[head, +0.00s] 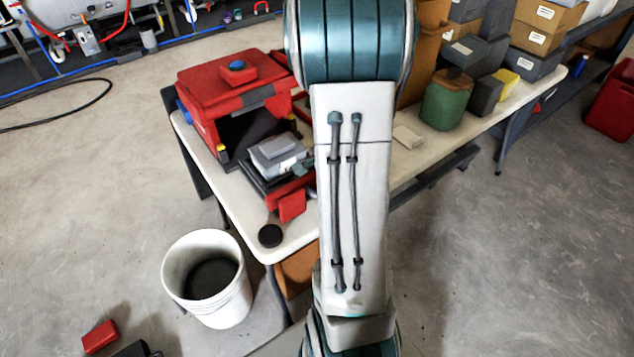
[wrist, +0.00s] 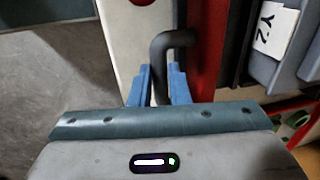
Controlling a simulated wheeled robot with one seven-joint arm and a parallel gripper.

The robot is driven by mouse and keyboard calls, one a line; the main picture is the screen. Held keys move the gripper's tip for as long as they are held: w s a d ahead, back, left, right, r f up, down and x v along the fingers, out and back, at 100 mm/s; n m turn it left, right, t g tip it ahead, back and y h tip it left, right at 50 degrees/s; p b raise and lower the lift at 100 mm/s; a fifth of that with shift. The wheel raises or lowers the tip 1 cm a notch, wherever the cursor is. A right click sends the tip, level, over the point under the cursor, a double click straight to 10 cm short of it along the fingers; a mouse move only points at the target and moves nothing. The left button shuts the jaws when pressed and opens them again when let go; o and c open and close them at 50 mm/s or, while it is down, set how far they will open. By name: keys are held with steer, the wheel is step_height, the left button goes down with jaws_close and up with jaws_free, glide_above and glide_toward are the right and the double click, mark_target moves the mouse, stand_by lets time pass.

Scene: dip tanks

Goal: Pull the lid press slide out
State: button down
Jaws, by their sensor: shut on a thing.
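The red lid press (head: 235,85) stands on the left end of the table, with a blue-capped block on top and a dark opening in front. Its slide (head: 262,187) shows as a dark tray with red parts, outside the opening. A grey lidded box (head: 280,155) sits on it. In the wrist view, my gripper (wrist: 158,78) has its blue fingers shut on a bent dark handle (wrist: 172,38), beside the slide's red edge (wrist: 207,50). The grey box with a white label (wrist: 283,38) is to the right. My arm hides the gripper and handle in the head view.
A white bucket (head: 205,281) stands on the floor beside the table's corner. A black disc (head: 271,236) lies near the table edge (head: 242,222). A green canister (head: 447,100) and several boxes stand farther right on the table. Floor in front and right is open.

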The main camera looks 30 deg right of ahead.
steer(key=c, duration=1.4)
jaws_free()
steer(key=shift+o, duration=0.2)
steer(key=shift+r, duration=0.1)
step_height(320, 180, up, 14)
steer(key=s+p, duration=0.2)
steer(key=shift+s+f+p, duration=0.25)
steer(key=shift+p, duration=0.05)
steer(key=s+a+r+n+p, duration=0.1)
steer(key=s+a+r+n, duration=0.2)
steer(key=a+n, duration=0.5)
steer(key=s+a+r+n+p, duration=0.1)
steer(key=s+a+r+n, duration=0.3)
steer(key=a+n, duration=0.5)
steer(key=a, duration=0.2)
steer(key=shift+s+a+t, duration=0.35)
steer(key=shift+t, duration=0.05)
